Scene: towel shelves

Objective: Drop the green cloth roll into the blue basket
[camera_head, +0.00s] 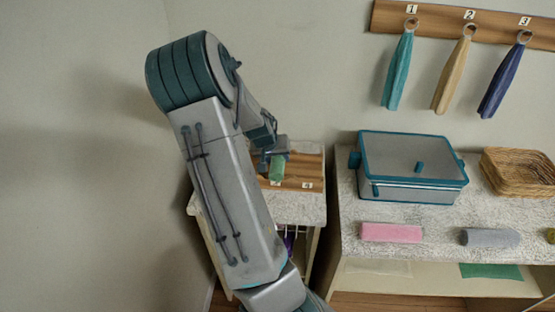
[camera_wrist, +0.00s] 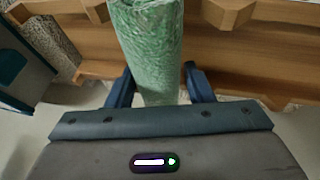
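The green cloth roll (camera_wrist: 148,45) stands between the two fingers of my gripper (camera_wrist: 160,88) in the wrist view, with a finger close against each side. My gripper looks shut on it. In the head view the green roll (camera_head: 277,168) shows below my gripper (camera_head: 274,158), over or at a wooden rack on the small side table; whether it touches the rack I cannot tell. I cannot make out a plain blue basket in either view. A lidded grey box with teal edges (camera_head: 400,150) stands on the larger table.
The wooden rack (camera_head: 307,172) carries number labels. The larger table (camera_head: 350,215) holds a pink roll (camera_head: 391,232), a grey roll (camera_head: 490,238) and a wicker basket (camera_head: 520,172). Teal, tan and navy towels hang on a wall rail (camera_head: 445,22). A green cloth (camera_head: 491,271) lies on the lower shelf.

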